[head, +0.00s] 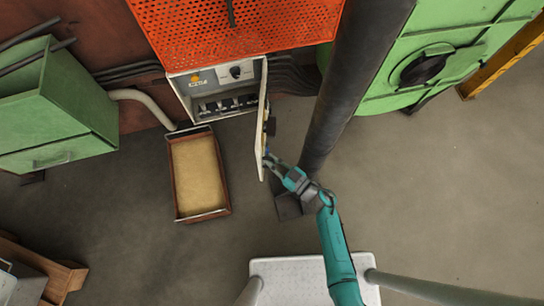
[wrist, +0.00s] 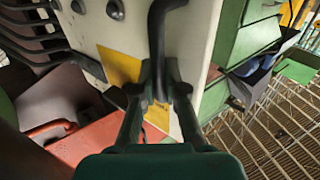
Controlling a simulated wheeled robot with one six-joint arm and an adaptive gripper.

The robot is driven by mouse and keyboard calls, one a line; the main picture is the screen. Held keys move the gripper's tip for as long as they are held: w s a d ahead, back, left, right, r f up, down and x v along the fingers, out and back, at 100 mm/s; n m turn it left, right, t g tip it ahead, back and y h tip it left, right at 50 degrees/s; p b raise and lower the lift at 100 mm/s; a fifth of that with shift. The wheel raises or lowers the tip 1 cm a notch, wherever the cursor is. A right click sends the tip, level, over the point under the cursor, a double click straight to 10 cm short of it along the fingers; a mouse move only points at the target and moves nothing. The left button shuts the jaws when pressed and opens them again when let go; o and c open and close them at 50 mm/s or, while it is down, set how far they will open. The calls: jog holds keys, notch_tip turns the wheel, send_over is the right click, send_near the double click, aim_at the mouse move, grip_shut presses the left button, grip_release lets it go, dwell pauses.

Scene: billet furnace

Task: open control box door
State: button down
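The control box (head: 215,92) is a pale cabinet below the orange perforated panel. Its front is uncovered, showing a yellow lamp, a dark knob and a row of switches. Its white door (head: 261,130) stands swung out to the right, seen nearly edge-on in the head view. My gripper (head: 268,160) is at the door's outer face, near its lower end. In the wrist view, the door (wrist: 105,30) carries a yellow label and a black bar handle (wrist: 156,40). My gripper's fingers (wrist: 160,88) close around the handle. The exact finger contact is partly hidden.
A brown tray with a tan bottom (head: 200,175) lies on the floor below the box. A dark column (head: 345,80) stands close to the right of the door. A green cabinet (head: 55,110) is at left, green machinery (head: 435,55) at right.

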jog(key=c, duration=1.2)
grip_release()
jog(key=v, duration=1.2)
jog(key=shift+s, duration=0.1)
jog(key=shift+c, duration=0.2)
